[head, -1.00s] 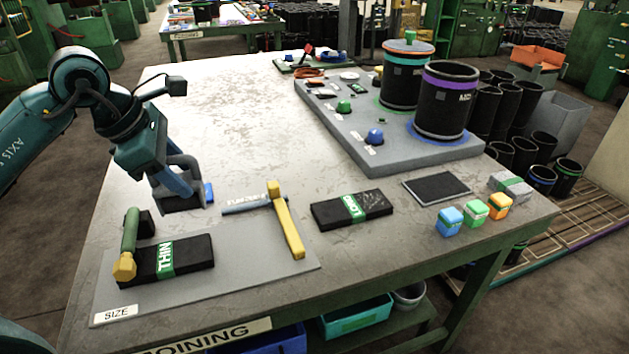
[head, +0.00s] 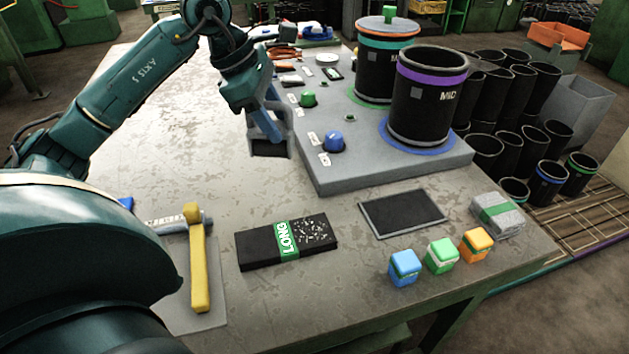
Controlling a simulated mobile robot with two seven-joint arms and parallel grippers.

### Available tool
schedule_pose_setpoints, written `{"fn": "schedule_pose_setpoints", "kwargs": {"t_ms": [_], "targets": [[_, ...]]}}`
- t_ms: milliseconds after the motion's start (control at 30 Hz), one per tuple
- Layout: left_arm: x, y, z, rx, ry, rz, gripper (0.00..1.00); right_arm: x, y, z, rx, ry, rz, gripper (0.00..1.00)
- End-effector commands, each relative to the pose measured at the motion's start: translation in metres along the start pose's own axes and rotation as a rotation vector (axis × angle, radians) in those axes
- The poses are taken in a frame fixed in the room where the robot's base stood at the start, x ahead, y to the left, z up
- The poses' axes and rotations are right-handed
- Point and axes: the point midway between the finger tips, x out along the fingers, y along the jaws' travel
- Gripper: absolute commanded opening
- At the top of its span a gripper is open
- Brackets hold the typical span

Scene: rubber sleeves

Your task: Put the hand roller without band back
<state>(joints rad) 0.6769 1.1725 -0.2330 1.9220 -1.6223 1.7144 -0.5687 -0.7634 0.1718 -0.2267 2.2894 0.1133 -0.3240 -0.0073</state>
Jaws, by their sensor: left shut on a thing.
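My left gripper (head: 266,130) is over the table, left of the grey raised board, with its blue fingers pointing down. It is shut on the hand roller (head: 270,149), which has a grey frame and a dark roller part. The roller hangs near the board's left edge; I cannot tell whether it touches anything below. No coloured band shows on it from here. The grey mat (head: 215,312) at the lower left is partly hidden by my arm. My right gripper is not in view.
A yellow-handled tool (head: 198,265) lies on the mat. A black LONG block (head: 260,249), a dark pad (head: 402,213) and blue, green and orange cubes stand in front. The raised board (head: 400,172) carries two tall black cylinders, knobs and small items. The table's left middle is clear.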

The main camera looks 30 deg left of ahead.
Motion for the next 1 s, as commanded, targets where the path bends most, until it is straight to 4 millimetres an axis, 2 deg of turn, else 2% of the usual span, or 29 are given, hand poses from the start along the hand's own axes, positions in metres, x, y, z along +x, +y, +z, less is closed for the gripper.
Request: {"fn": "schedule_pose_setpoints", "kwargs": {"t_ms": [100, 300, 467, 700, 800, 1000], "targets": [[0.004, 0.0, -0.003, 0.0, -0.001, -0.002, 0.21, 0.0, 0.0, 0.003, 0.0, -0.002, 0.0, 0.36], [0.038, -0.006, -0.017, -0.001, 0.0, -0.006, 0.21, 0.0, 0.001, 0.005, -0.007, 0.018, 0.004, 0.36], [0.053, -0.008, -0.022, 0.001, -0.001, -0.003, 0.21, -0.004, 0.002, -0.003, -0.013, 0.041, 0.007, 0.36], [0.083, -0.013, -0.035, 0.0, -0.001, -0.004, 0.21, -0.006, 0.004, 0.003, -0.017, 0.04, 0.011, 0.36], [0.09, -0.013, -0.038, 0.0, -0.001, -0.002, 0.21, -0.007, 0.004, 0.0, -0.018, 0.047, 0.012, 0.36], [0.091, -0.013, -0.038, 0.001, -0.002, 0.001, 0.21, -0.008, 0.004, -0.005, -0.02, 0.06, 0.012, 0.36]]}}
